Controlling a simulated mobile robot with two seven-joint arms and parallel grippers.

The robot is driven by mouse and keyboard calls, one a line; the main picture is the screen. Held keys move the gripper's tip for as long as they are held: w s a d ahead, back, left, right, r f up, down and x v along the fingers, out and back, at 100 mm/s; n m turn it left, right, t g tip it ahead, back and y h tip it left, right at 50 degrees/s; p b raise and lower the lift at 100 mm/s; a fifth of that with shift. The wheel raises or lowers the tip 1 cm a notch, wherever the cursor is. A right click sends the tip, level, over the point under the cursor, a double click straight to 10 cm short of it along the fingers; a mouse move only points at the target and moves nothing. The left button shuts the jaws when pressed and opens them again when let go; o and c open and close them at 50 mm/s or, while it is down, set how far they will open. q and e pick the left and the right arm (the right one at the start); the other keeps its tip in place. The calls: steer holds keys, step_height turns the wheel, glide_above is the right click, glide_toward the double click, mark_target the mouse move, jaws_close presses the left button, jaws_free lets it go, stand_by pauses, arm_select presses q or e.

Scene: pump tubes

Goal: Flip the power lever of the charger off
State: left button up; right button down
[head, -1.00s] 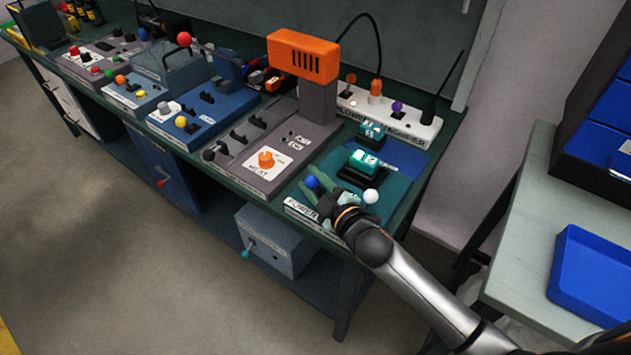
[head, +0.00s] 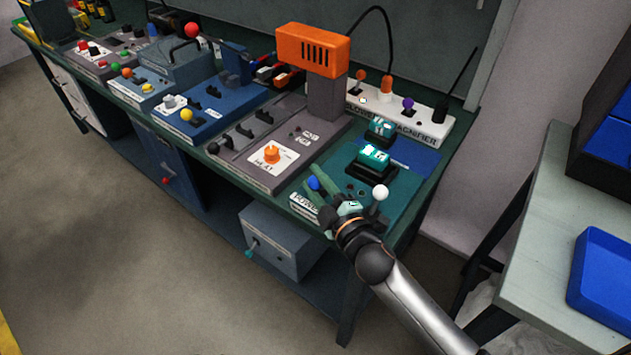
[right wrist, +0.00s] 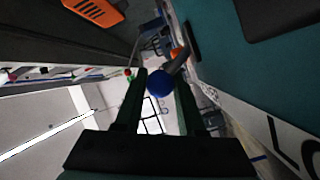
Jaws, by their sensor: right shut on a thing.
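The teal charger (head: 405,188) sits at the right front end of the bench. Its blue-knobbed lever (head: 313,183) is at the front left, by the white POWER label (head: 304,204). My right gripper (head: 311,178) reaches in from the front right, with its green fingers around this lever. In the right wrist view the blue ball (right wrist: 159,83) lies between the two fingers, on a grey stem. The gripper is shut on it. A white-knobbed lever (head: 380,192) stands upright to the right, apart from the fingers. My left gripper is not in view.
A grey heat unit with an orange knob (head: 272,154) stands left of the charger. Teal battery blocks (head: 374,158) sit on the charger. A blue tray (head: 603,275) lies on the right table.

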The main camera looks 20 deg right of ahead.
steer(key=c, duration=0.9)
jaws_free()
steer(key=shift+a, duration=0.1)
steer(key=shift+c, duration=0.2)
steer(key=o, duration=0.4)
steer(key=shift+o, duration=0.2)
steer(key=v, duration=1.2)
steer(key=shift+s+b, duration=0.25)
steer(key=shift+b, duration=0.1)
